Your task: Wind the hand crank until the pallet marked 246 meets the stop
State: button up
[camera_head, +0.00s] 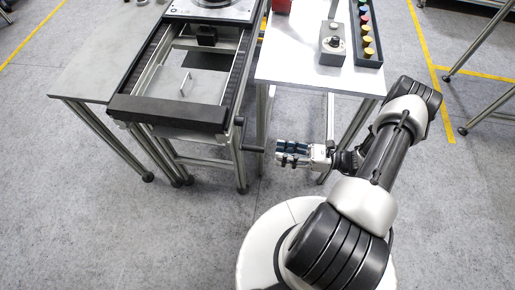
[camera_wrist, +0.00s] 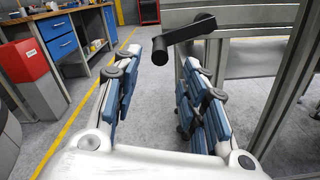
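The hand crank (camera_wrist: 190,31) is black, with an arm and a round grip, on the metal frame in the wrist view. In the head view its dark grip (camera_head: 253,149) sticks out from the conveyor's right side towards my gripper. My gripper (camera_head: 284,153) is open and empty, just right of the grip. In the wrist view the blue-padded fingers of my gripper (camera_wrist: 161,85) are spread, with the grip ahead between their tips. A pallet (camera_head: 178,12) with a round dark part sits at the conveyor's far end, cut off by the picture edge. No number is readable. I cannot identify the stop.
The conveyor frame (camera_head: 168,113) has a black front bar. A white table (camera_head: 290,70) to its right carries a grey box with a knob (camera_head: 333,45) and a tray of coloured pieces (camera_head: 366,35). Table legs stand near my gripper. The floor left of my base is clear.

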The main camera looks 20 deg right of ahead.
aim_at(257, 149)
jog(key=b+x, duration=0.1)
jog(key=x, duration=0.8)
jog(key=shift+c, duration=0.5)
grip_shut()
